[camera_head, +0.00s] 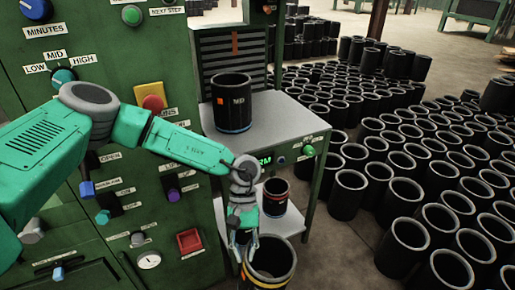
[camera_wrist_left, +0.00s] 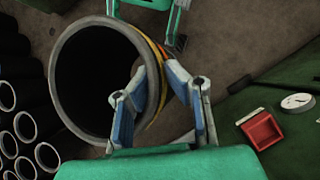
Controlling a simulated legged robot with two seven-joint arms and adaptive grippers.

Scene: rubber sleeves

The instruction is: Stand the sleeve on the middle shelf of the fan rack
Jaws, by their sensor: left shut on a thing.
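A black sleeve with a grey rim and a yellow band (camera_head: 270,262) is at the bottom of the head view, cut off by the frame edge. My left gripper (camera_head: 243,246) is shut on its wall at the near left side of the rim. In the left wrist view the sleeve's open mouth (camera_wrist_left: 62,70) fills the left half, and my blue-padded fingers (camera_wrist_left: 160,92) pinch its banded wall. A red-banded sleeve (camera_head: 275,197) stands on a lower shelf.
A green control cabinet (camera_head: 105,45) with knobs and buttons stands close on the left, beside my arm. Many black sleeves (camera_head: 405,205) crowd the floor on the right. A slatted grille (camera_head: 232,55) is behind the rack. The lower shelf's front (camera_head: 290,224) has bare room.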

